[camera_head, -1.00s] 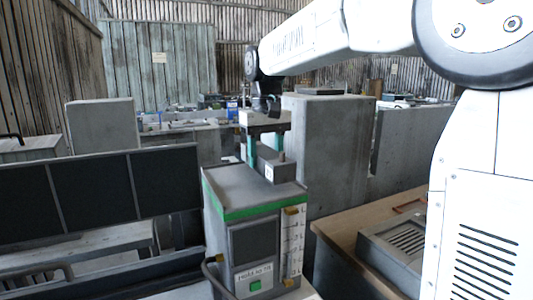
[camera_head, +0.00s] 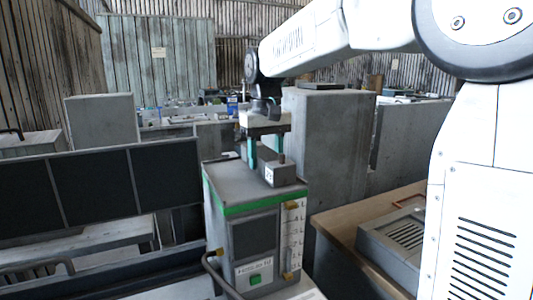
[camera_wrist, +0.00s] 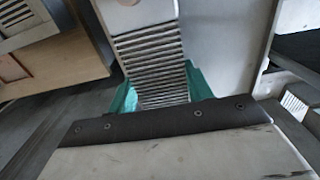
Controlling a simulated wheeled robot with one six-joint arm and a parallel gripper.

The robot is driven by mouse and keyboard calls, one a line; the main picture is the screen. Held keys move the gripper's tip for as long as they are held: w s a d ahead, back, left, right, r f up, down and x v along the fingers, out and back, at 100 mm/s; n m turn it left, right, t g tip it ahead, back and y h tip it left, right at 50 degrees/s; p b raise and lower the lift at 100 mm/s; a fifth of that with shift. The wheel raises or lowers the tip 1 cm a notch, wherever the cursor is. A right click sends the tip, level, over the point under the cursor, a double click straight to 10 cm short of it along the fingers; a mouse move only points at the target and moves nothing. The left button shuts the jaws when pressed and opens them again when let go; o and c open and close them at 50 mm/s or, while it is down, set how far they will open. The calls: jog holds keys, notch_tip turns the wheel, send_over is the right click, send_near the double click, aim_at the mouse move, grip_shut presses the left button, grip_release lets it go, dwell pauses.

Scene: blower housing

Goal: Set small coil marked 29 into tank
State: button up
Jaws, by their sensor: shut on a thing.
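The small coil (camera_head: 283,174) is a grey block with a white label on its near face; the label's number is too small to read. My gripper (camera_head: 266,157), with teal fingers, is shut on it. In the wrist view a ribbed grey surface (camera_wrist: 150,55) lies between the teal fingers (camera_wrist: 162,88), seemingly the coil. The tank (camera_head: 226,183) is a grey box with a green band and a gauge strip on its front. The coil is over the tank's top at the right side. I cannot tell whether it touches the tank, and any opening there is hidden.
A tall concrete block (camera_head: 335,150) stands close behind and right of the tank. A wooden bench (camera_head: 340,220) with a grey vented box (camera_head: 400,240) is at right. Dark panels (camera_head: 95,190) stand at left. A curved handle (camera_head: 216,270) sticks out at the tank's front left.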

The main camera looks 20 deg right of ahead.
jog(key=shift+f, duration=0.1)
jog(key=o, duration=1.4)
jog(key=shift+r, duration=3.5)
jog(key=shift+t, duration=0.7)
jog(key=s+f, duration=0.5)
jog(key=s, duration=0.5)
jog(key=s+f, duration=0.6)
jog(key=s, duration=0.4)
jog(key=s+a+f, duration=0.1)
jog(key=s+f, duration=0.5)
jog(key=s, duration=0.3)
jog(key=shift+s+a+f, duration=0.1)
jog(key=shift+s+f, duration=0.05)
jog(key=shift+s, duration=0.25)
